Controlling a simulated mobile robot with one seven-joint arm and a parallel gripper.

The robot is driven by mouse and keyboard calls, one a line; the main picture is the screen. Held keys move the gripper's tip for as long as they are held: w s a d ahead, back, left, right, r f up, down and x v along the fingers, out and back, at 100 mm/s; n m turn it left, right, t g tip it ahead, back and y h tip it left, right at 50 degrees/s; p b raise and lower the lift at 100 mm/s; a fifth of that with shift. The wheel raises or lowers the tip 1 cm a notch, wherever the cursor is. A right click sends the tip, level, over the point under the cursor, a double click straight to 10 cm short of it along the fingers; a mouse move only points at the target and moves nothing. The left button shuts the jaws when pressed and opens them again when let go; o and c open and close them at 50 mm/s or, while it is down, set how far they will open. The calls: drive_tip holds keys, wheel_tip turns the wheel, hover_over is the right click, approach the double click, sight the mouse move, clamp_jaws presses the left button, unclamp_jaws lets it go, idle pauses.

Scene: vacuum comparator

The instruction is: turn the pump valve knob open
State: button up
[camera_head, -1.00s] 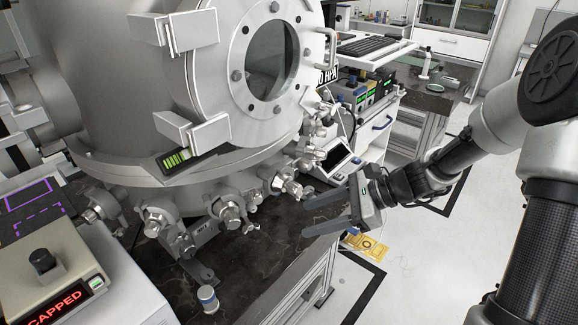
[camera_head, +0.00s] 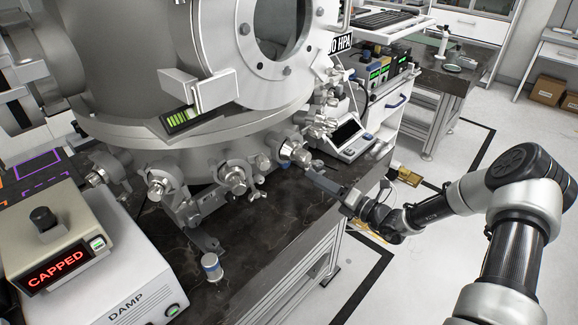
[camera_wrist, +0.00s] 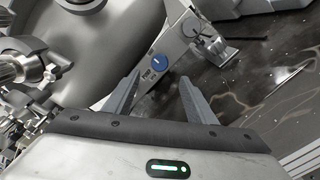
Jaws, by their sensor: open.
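A round blue knob (camera_wrist: 160,61) with a light mark on its face sits on a pale grey plate (camera_wrist: 172,42) in the wrist view. In the head view my gripper (camera_head: 318,178) is over the bench edge, right of the metal chamber's lower ports. I cannot pick out the blue knob's face surely in the head view.
The large metal chamber (camera_head: 150,70) has several protruding ports (camera_head: 233,178). A box reading CAPPED (camera_head: 55,268) is at left. A small display instrument (camera_head: 345,138) stands behind my gripper.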

sight(287, 164)
drive_tip(key=b+x, duration=0.1)
drive_tip(key=x, duration=1.1)
drive_tip(key=shift+c, duration=0.2)
drive_tip(key=c, duration=1)
